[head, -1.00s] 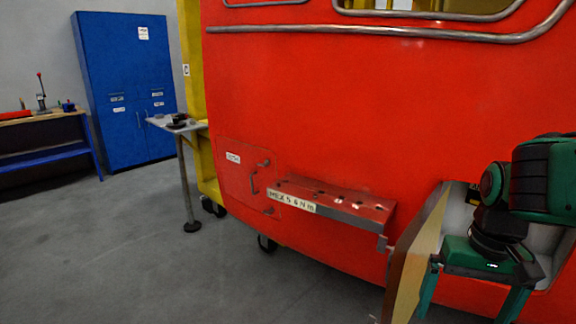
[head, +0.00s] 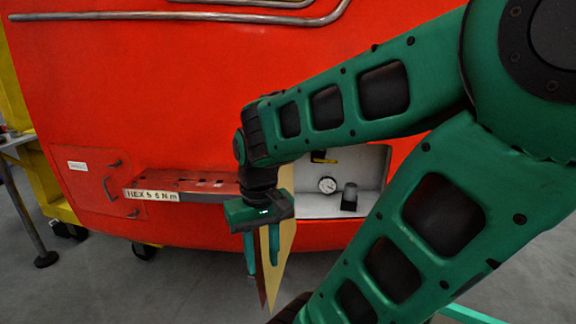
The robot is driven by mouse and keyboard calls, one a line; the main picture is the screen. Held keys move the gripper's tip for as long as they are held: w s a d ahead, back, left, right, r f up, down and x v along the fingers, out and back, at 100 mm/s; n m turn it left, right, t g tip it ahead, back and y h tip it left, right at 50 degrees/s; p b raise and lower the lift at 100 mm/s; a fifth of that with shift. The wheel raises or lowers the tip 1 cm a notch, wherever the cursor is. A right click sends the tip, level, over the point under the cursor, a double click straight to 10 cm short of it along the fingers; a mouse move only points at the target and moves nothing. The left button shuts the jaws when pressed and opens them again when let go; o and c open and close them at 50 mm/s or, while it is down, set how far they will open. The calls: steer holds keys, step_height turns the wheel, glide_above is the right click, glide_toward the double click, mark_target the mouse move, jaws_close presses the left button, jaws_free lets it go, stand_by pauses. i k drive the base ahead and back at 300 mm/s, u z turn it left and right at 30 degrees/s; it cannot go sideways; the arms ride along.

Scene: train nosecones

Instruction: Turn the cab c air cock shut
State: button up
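An open recess (head: 372,168) in the red nosecone holds a round white gauge (head: 327,185), a dark knob-like part (head: 349,197) and a small yellow piece (head: 324,160) partly hidden at the top. I cannot tell which of these, if any, is the cab c air cock. The recess's cream-coloured door (head: 284,235) stands open, edge-on, at its left. My gripper (head: 263,270) points down at the door, left of the recess. Its two green fingers are apart. The door overlaps them in the picture; I cannot tell whether they touch it.
A red step (head: 190,181) labelled "HEX 5 6 N m" juts out left of the recess. A closed red hatch (head: 85,165) with handles is further left. A grey stand (head: 15,140) stands at the left edge. My arm hides the right side. Bare floor lies below.

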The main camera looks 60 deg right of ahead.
mark_target(325, 160)
steer(key=u, duration=1.75)
steer(key=k, duration=0.7)
steer(key=z, duration=3.85)
